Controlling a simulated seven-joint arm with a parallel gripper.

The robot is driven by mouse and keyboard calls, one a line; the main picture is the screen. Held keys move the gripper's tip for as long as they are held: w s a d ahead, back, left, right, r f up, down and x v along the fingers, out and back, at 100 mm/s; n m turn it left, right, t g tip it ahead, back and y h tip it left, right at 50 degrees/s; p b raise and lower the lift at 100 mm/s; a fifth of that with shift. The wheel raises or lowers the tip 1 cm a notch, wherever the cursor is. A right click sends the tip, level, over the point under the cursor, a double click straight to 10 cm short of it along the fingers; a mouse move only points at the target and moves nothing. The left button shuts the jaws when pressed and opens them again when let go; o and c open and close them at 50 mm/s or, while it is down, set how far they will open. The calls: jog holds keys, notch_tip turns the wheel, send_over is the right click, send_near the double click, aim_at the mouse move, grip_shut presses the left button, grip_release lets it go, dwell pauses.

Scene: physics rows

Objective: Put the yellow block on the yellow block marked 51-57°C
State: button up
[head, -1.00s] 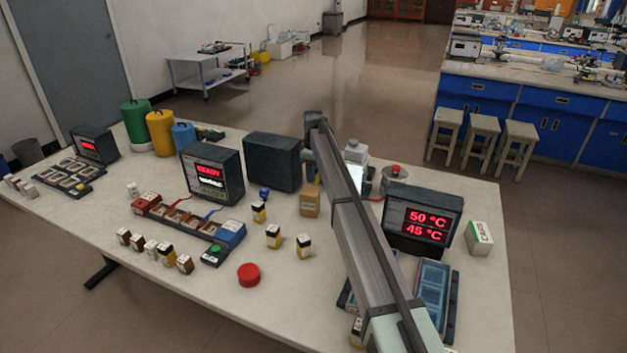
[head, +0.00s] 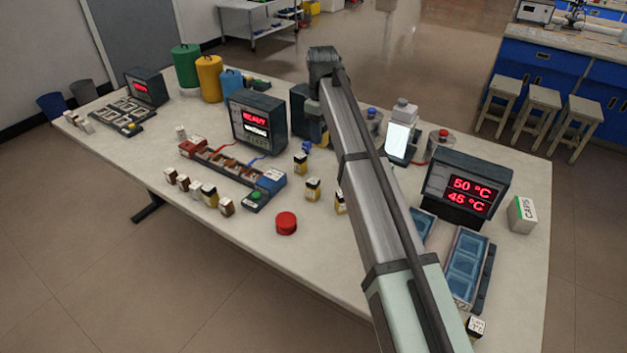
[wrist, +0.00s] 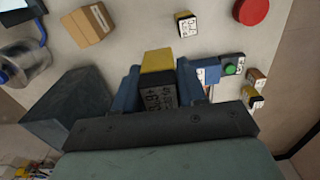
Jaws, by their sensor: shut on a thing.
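In the wrist view my gripper (wrist: 160,88) is shut on a block with a yellow top and a dark, marked side (wrist: 158,63). The blue fingers stand on either side of it. In the head view my arm hides the gripper and the held block. Other yellow-banded blocks stand on the table: one (head: 301,163) near the middle, another (head: 313,189) in front of it, one (head: 340,203) beside my arm, and one (head: 475,327) at the lower right. One yellow block (wrist: 186,24) shows apart from the gripper in the wrist view. I cannot read which is marked 51-57°C.
A dark box (wrist: 68,108) and a cardboard box (wrist: 90,24) are left of the gripper in the wrist view. A red button (head: 286,223), a slotted rack (head: 225,166), a temperature display (head: 466,187) and blue trays (head: 467,265) stand on the table.

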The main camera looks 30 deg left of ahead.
jog(key=s, duration=0.5)
send_over(313, 180)
jog(key=shift+f, duration=4.55)
jog(key=shift+f, duration=0.15)
jog(key=o, duration=1.1)
notch_tip(313, 180, up, 12)
jog(key=shift+r, duration=0.2)
